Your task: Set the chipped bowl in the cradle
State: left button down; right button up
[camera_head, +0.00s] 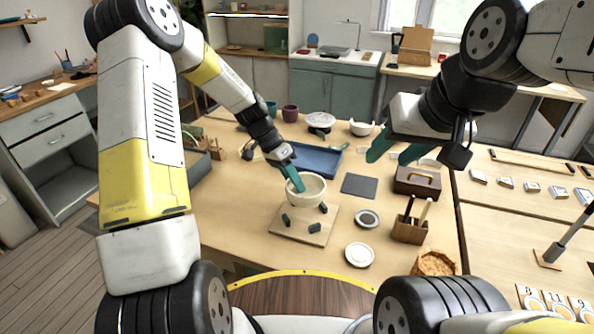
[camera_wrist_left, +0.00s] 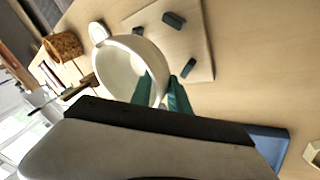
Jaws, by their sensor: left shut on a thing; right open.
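The cream bowl (camera_head: 307,192) is upright over the back part of a pale wooden board with dark pegs, the cradle (camera_head: 289,231). I cannot tell whether the bowl touches it. My left gripper (camera_head: 297,184) is shut on the bowl's rim. In the left wrist view the fingers (camera_wrist_left: 164,88) pinch the wall of the bowl (camera_wrist_left: 118,62), which overlaps one side of the cradle (camera_wrist_left: 200,38); several pegs show beside it. The chip is not clear. My right gripper (camera_head: 392,150) is open and empty above the table's back right.
A blue tray (camera_head: 318,164) lies behind the bowl. To the right are a dark grey mat (camera_head: 360,186), a small dark-centred dish (camera_head: 367,218), a white dish (camera_head: 359,255) and a wooden tool holder (camera_head: 408,231). The table left of the cradle is clear.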

pick_arm(q)
jog(key=shift+f, duration=0.1)
jog(key=shift+f, duration=1.25)
jog(key=shift+f, duration=1)
dwell(2.1)
jog(key=c, duration=1.2)
grip_release()
jog(key=shift+o, duration=0.2)
jog(key=shift+a, duration=0.1)
jog(key=c, duration=0.3)
jog(key=shift+o, duration=0.8)
jog(key=shift+w, duration=0.1)
